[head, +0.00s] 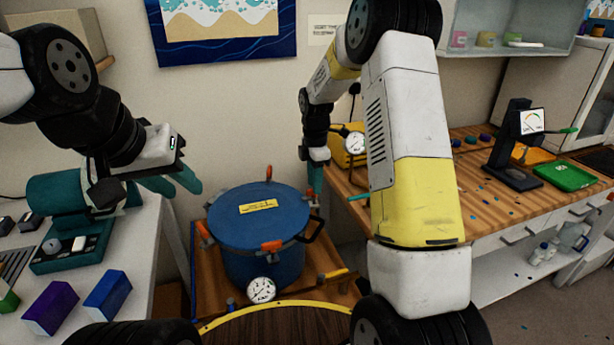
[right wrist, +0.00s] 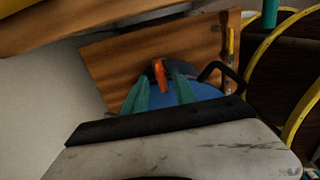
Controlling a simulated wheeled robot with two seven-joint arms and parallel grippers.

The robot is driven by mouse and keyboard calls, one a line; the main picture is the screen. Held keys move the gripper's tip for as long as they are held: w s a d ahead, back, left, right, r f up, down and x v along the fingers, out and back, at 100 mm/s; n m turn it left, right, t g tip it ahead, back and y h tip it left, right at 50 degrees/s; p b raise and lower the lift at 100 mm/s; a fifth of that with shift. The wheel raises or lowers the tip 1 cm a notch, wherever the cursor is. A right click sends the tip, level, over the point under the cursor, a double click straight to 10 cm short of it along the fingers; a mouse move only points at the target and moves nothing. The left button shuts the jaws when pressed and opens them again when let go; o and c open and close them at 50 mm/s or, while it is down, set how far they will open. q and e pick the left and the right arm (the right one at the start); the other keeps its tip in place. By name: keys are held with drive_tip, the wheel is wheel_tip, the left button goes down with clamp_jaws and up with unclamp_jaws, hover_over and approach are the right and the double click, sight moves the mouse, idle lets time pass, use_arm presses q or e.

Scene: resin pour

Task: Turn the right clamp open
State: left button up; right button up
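A blue pressure pot (head: 258,215) with a lid stands on a wooden stand, with orange clamps around its rim. The front clamp (head: 271,246) and left clamp (head: 206,233) show in the head view. My right gripper (head: 316,180) points down at the pot's right edge, partly covering the clamp there. In the right wrist view the orange right clamp (right wrist: 160,77) shows between the two teal fingers of my right gripper (right wrist: 161,82), which are apart, one on each side of it. My left gripper (head: 180,180) is open and empty, left of the pot above the white bench.
A pressure gauge (head: 261,290) sits at the pot's front. A black handle (head: 314,230) sticks out at its right. A yellow-edged round table (head: 275,310) is in front. Purple (head: 50,307) and blue (head: 108,293) blocks lie on the left bench. A wooden workbench (head: 470,205) stands right.

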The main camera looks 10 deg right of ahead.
drive_tip(key=shift+f, duration=0.7)
clamp_jaws()
